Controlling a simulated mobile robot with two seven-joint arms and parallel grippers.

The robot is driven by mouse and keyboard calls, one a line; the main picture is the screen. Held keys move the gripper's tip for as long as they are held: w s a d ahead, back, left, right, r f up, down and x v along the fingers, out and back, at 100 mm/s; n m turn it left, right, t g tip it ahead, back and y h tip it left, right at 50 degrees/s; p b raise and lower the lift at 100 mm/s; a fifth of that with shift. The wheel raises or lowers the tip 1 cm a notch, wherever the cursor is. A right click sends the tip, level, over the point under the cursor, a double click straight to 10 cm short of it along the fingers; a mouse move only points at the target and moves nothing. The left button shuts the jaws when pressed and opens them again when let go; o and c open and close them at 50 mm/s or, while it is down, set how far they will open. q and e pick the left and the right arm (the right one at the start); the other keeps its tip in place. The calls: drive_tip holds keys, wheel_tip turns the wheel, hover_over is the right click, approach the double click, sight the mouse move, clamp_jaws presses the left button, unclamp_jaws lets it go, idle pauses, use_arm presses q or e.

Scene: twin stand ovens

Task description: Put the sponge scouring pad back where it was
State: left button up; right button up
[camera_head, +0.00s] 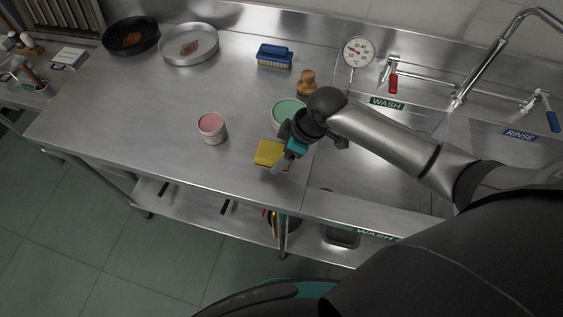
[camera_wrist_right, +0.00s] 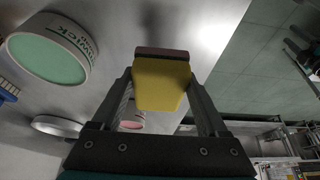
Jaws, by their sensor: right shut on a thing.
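The sponge scouring pad (camera_head: 268,153) is a yellow block with a dark reddish-brown layer on one side. In the right wrist view the sponge (camera_wrist_right: 161,84) sits between the two fingers. My right gripper (camera_head: 280,161) is shut on it over the steel counter (camera_head: 150,100), near the front edge and left of the sink. I cannot tell whether the sponge touches the counter. My left gripper is not in view.
A green-topped tub (camera_head: 287,110) stands just behind my right gripper, and a pink-topped tub (camera_head: 212,128) stands to its left. A blue brush (camera_head: 275,56), a brown wooden-looking object (camera_head: 307,84) and two pans (camera_head: 189,44) are farther back. The counter's left middle is clear.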

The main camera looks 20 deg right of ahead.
drive_tip(key=shift+f+b, duration=0.35)
drive_tip(key=shift+f, duration=1.8)
drive_tip(key=shift+f, duration=0.1)
drive_tip(key=o, duration=1.2)
drive_tip(key=shift+s+d+r, duration=0.1)
drive_tip(key=shift+d+r, duration=0.05)
drive_tip(key=shift+r, duration=0.4)
drive_tip(key=p+v, duration=0.2)
drive_tip(key=v, duration=0.9)
drive_tip(key=shift+s, duration=0.15)
